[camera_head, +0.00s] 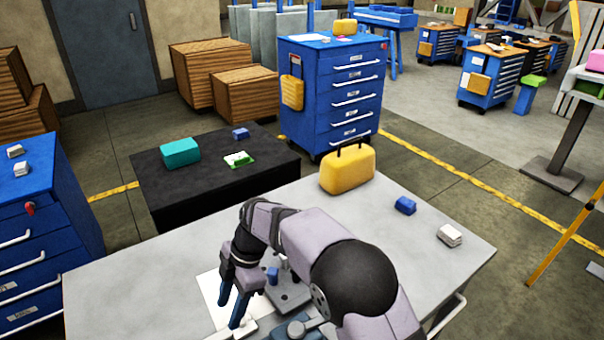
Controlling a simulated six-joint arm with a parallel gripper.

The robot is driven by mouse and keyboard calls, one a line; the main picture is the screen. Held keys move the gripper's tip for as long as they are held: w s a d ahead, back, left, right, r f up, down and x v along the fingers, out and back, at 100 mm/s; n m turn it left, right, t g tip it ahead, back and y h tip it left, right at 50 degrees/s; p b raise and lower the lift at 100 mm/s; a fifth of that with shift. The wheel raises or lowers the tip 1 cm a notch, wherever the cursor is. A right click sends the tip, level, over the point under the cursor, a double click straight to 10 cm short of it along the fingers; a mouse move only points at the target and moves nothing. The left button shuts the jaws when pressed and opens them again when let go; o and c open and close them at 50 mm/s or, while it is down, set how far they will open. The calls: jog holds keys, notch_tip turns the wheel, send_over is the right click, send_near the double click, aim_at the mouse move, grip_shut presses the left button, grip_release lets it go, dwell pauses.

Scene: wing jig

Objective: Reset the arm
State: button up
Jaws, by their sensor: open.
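My arm reaches in from the bottom right over the grey table (130,286). My gripper (229,311) points down near the table's front, above a white sheet (208,287). Its two blue fingers are apart, and I see nothing held between them. A grey fixture plate (293,297) with a small blue part (272,274) on it lies just right of the gripper. My arm hides part of this fixture.
A yellow case (347,172) stands at the table's back edge. A blue block (405,205) and a white block (450,235) lie on the right. A black table (215,208) and a blue drawer cabinet (335,95) stand behind. The table's left part is clear.

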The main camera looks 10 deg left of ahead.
jog(key=w+d+r+m+t+h, duration=0.1)
jog(key=w+d+r+m, duration=0.2)
jog(key=d, duration=0.6)
jog(key=w+d+r+m+t+h, duration=0.1)
jog(key=w+d+r+m+t, duration=0.2)
jog(key=d, duration=0.7)
jog(key=w+d+r+m+h, duration=0.1)
jog(key=w+d+r+m, duration=0.2)
jog(key=d, duration=0.6)
jog(key=s+d+f+m+p, duration=0.1)
jog(key=s+d+f+m, duration=0.2)
jog(key=s+m, duration=0.6)
jog(key=s+d+f+m+g+p, duration=0.1)
jog(key=s+d+f+m, duration=0.2)
jog(key=s+d+m, duration=0.5)
jog(key=shift+s+d+f+m, duration=0.3)
jog(key=shift+s+f+m, duration=0.1)
jog(key=shift+s, duration=0.7)
